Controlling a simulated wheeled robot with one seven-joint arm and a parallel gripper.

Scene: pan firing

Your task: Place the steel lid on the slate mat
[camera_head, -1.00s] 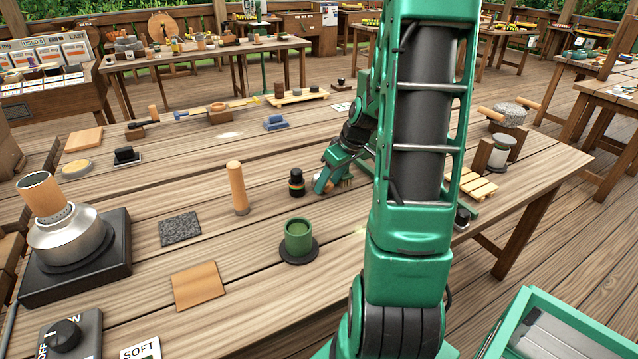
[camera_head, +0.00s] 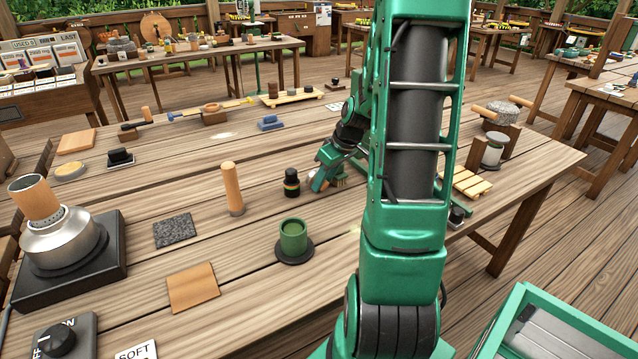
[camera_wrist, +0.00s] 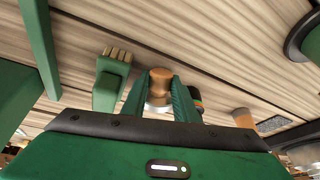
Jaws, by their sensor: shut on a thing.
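My gripper (camera_head: 322,182) is low over the middle of the table, just right of a black banded jar (camera_head: 291,183). In the wrist view, its two green fingers (camera_wrist: 159,88) are shut on a turned wooden knob with a pale metal part below, which I take for the steel lid (camera_wrist: 159,77). The lid's lower part is mostly hidden by my gripper, and I cannot tell if it touches the table. The slate mat (camera_head: 175,230), a dark speckled square, lies bare at the left of the table.
Between gripper and mat stand the jar and an upright wooden cylinder (camera_head: 232,188). A green cup (camera_head: 293,237) on a dark disc is nearer. A burner with a steel pot (camera_head: 62,238) is left of the mat; a wooden square (camera_head: 192,288) lies in front. A green brush (camera_wrist: 110,88) is beside my gripper.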

